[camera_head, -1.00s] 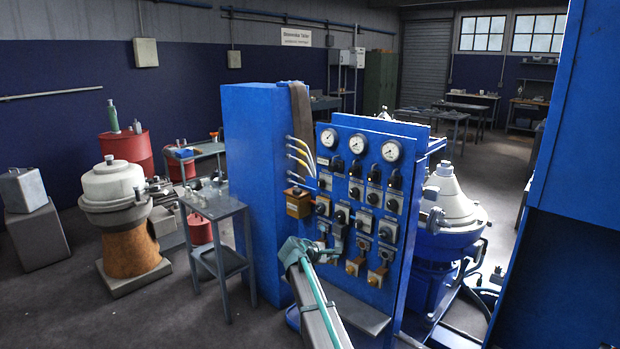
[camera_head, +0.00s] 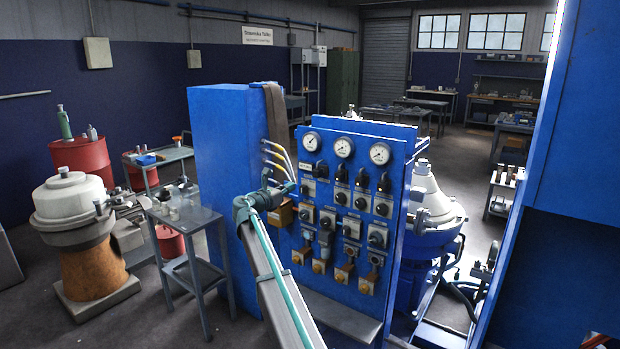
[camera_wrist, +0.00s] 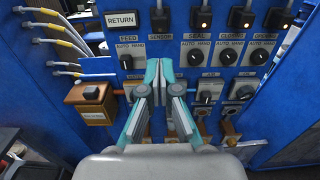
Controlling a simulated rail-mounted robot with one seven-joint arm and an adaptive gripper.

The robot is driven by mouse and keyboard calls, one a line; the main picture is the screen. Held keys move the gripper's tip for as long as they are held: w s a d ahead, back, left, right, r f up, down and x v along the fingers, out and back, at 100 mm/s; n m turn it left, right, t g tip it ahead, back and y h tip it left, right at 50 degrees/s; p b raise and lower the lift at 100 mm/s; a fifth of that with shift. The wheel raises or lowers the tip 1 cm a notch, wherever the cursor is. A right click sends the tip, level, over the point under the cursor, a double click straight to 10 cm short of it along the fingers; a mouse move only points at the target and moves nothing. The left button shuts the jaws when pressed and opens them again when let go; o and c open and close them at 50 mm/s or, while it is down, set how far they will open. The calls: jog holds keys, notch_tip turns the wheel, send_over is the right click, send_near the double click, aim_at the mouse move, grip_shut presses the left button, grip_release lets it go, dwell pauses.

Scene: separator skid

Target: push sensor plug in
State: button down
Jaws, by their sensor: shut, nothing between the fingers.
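My gripper (camera_wrist: 160,72) is shut and empty, its teal fingers together in front of the blue control panel (camera_wrist: 110,68). In the head view my gripper (camera_head: 284,188) is by the panel's left edge, partly hidden by my wrist. Several black plug-like fittings stand in a row under the gauges. The wrist view shows them along its top, including one black fitting (camera_wrist: 200,20) with a lit orange spot and one at the right (camera_wrist: 279,20). The fingertips appear below this row.
White hoses (camera_wrist: 57,42) leave the panel at the left, above a brown box (camera_wrist: 92,98). Rotary switches (camera_wrist: 178,52) cover the panel. A grey side table (camera_head: 188,215) stands left, and a blue column (camera_head: 555,150) at the right.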

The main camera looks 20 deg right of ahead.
aim_at(315, 174)
jog(key=p+x, duration=0.4)
jog(key=x, duration=0.8)
jog(key=shift+w+d+r+p, duration=0.1)
jog(key=shift+w+d+p, duration=0.1)
jog(key=shift+p, duration=0.15)
jog(key=shift+w+d+p, duration=0.3)
jog(key=shift+d, duration=0.4)
jog(key=shift+b+x, duration=0.35)
jog(key=shift+x, duration=1.05)
jog(key=shift+a, duration=0.1)
